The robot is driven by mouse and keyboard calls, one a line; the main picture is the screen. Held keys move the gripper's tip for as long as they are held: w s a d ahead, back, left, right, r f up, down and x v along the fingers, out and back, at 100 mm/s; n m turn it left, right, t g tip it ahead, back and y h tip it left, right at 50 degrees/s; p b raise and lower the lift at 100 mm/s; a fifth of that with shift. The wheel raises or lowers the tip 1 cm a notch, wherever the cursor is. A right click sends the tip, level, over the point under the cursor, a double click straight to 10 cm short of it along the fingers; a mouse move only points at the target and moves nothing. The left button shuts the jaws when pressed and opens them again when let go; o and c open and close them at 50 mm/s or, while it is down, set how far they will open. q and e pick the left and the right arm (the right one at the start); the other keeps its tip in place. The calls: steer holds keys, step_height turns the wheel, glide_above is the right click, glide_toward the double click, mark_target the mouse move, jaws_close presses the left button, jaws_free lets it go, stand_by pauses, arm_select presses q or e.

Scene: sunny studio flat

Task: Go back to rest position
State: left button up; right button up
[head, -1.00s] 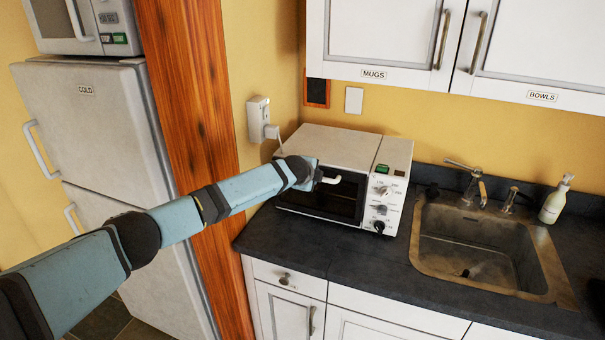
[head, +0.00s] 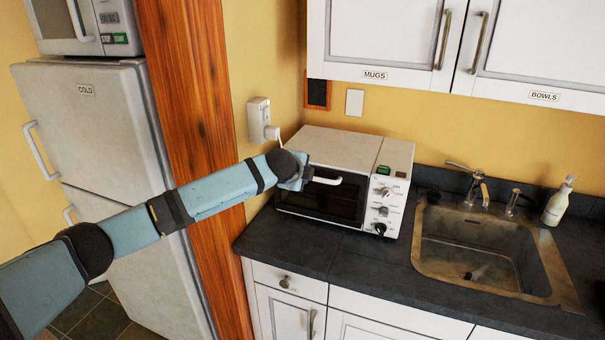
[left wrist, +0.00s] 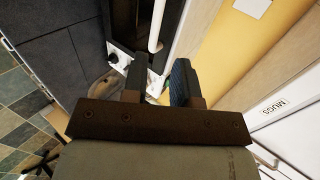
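My left arm reaches in from the left in the head view, its wrist in front of the left end of the toaster oven (head: 345,150) door. The oven is white with a dark door, which looks shut, and a pale bar handle (head: 328,181). In the left wrist view my left gripper (left wrist: 160,65) is open, its two dark fingers apart with nothing held. The oven handle (left wrist: 157,25) shows just beyond the fingertips; I cannot tell if they touch it. In the head view the wrist hides the fingers. My right gripper is in neither view.
The dark counter (head: 300,245) is clear in front of the oven. A sink (head: 480,250) with a tap and a soap bottle (head: 557,203) is on the right. A wooden post (head: 200,130) and fridge (head: 95,125) stand at left. Wall cabinets (head: 390,40) hang above.

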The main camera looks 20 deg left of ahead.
arm_select(q)
steer(key=s+d+f+n+h, duration=0.2)
steer(key=s+d+f, duration=0.2)
steer(key=s+f, duration=0.3)
steer(key=s+d+f+n+g+h, duration=0.15)
steer(key=s+d+f, duration=0.25)
steer(key=s+f, duration=0.4)
steer(key=s+d+f+n+t+h, duration=0.1)
steer(key=s+d+f+n+h, duration=0.2)
steer(key=s+f, duration=0.4)
steer(key=s+a+f+n+y, duration=0.1)
steer(key=s+a+f+n, duration=0.1)
steer(key=s, duration=0.6)
steer(key=s+a+f+n+y, duration=0.2)
steer(key=s+a+f+n, duration=0.1)
steer(key=s, duration=0.6)
steer(key=s+a+f+n+y, duration=0.1)
steer(key=s+a+f+n, duration=0.2)
steer(key=s, duration=0.6)
steer(key=shift+s+a+f+n, duration=0.15)
steer(key=shift+f+n, duration=0.25)
steer(key=shift+n, duration=0.25)
